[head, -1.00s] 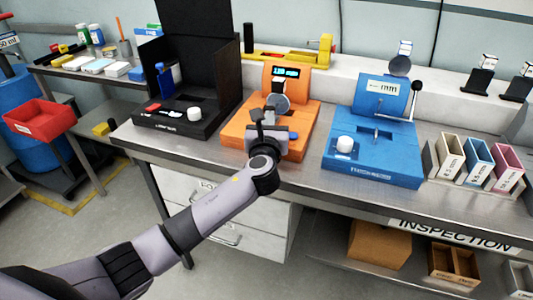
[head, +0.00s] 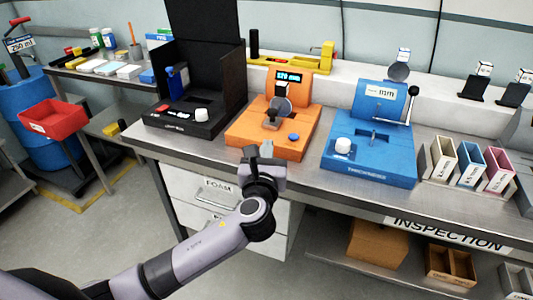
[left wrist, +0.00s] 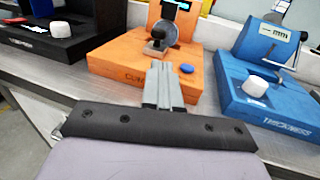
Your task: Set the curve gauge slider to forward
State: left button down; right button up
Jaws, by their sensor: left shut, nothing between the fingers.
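The orange curve gauge (head: 271,135) stands on the bench, with a lit display on its upright and a round grey disc below. A small dark grey slider piece (head: 272,121) sits in front of the disc; it also shows in the left wrist view (left wrist: 154,47). Which end of its travel it is at, I cannot tell. A blue button (head: 293,137) is at the gauge's front right. My left gripper (head: 259,150) is shut and empty, by the gauge's front edge, apart from the slider. In the left wrist view its closed fingers (left wrist: 160,75) cover part of the gauge's front. My right gripper is not in view.
The black open-lidded box (head: 178,123) stands left of the gauge, and the blue thickness gauge (head: 365,160) with a lever stands right. Further right are several small bins (head: 442,158). A yellow tool (head: 288,57) lies behind. Bare bench (head: 190,151) runs along the front.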

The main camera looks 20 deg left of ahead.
pick_arm(q)
jog(key=shift+v, duration=0.75)
jog(key=s+f+n+g+h, duration=0.2)
jog(key=s+f+n+g, duration=0.1)
jog(key=s+f+n, duration=0.5)
jog(key=s+f+n+g+h, duration=0.2)
jog(key=s+f+n+h, duration=0.15)
jog(key=f+n, duration=0.45)
jog(key=s+a+f+n+g, duration=0.1)
jog(key=s+f+n, duration=0.3)
jog(key=s+n, duration=0.3)
jog(key=s+a+f+n+g, duration=0.1)
jog(key=s+a+f+n, duration=0.1)
jog(key=s+f+n, duration=0.2)
jog(key=s+n, duration=0.3)
jog(key=n, duration=0.1)
jog(key=shift+s+f+h, duration=0.25)
jog(key=shift+s+h, duration=0.1)
jog(key=shift+s, duration=0.05)
